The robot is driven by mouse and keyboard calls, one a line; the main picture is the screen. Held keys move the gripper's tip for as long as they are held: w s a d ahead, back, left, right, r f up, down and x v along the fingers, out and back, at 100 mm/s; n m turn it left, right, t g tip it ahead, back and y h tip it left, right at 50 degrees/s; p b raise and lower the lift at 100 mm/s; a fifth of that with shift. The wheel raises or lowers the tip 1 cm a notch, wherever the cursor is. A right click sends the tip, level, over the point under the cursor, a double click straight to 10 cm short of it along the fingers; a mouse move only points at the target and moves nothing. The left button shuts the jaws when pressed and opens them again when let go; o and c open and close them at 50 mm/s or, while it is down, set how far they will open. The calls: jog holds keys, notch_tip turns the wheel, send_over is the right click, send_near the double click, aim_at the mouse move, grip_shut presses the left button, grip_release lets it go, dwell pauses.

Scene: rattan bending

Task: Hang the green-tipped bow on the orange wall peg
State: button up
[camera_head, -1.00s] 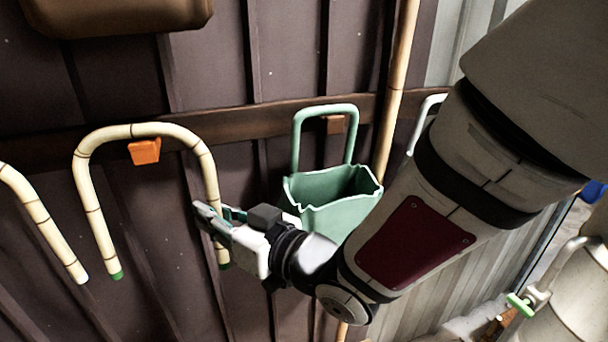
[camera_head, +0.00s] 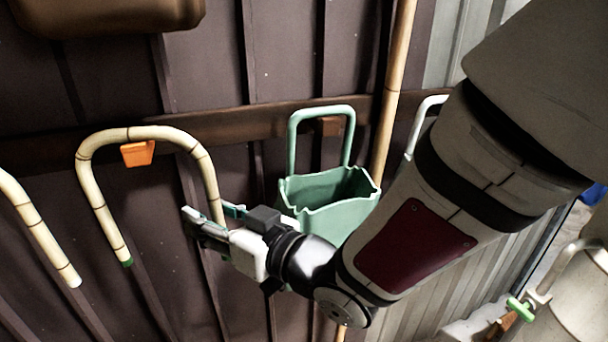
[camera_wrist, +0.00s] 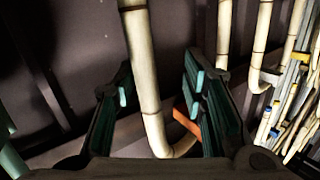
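The green-tipped bow (camera_head: 94,196), a pale cane arch with dark bands, has its top curve directly over the orange wall peg (camera_head: 137,153). The curve appears to rest on the peg, though I cannot see the contact itself. The green tip (camera_head: 127,262) of its left leg hangs free. My gripper (camera_head: 211,213) is around the lower right leg, whose end it hides in the head view. In the wrist view my gripper (camera_wrist: 158,88) is open, with the bow's cane (camera_wrist: 142,75) between the fingers and gaps on both sides. An orange piece (camera_wrist: 185,123) shows beyond the cane.
A white-tipped cane bow (camera_head: 38,228) hangs at the left edge. A green bin (camera_head: 328,200) with a looped handle hangs just right of my gripper, close to my wrist. A brown rail (camera_head: 235,124) crosses the dark wall. A brown object (camera_head: 110,12) juts in above.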

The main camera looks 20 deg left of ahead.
aim_at(199, 158)
notch_tip(199, 158, up, 10)
jog(key=shift+a+r, duration=0.1)
dwell(0.4)
jog(key=s+d+b, duration=0.2)
jog(key=s+d, duration=0.3)
jog(key=s, duration=0.2)
jog(key=shift+d, duration=0.4)
dwell(0.8)
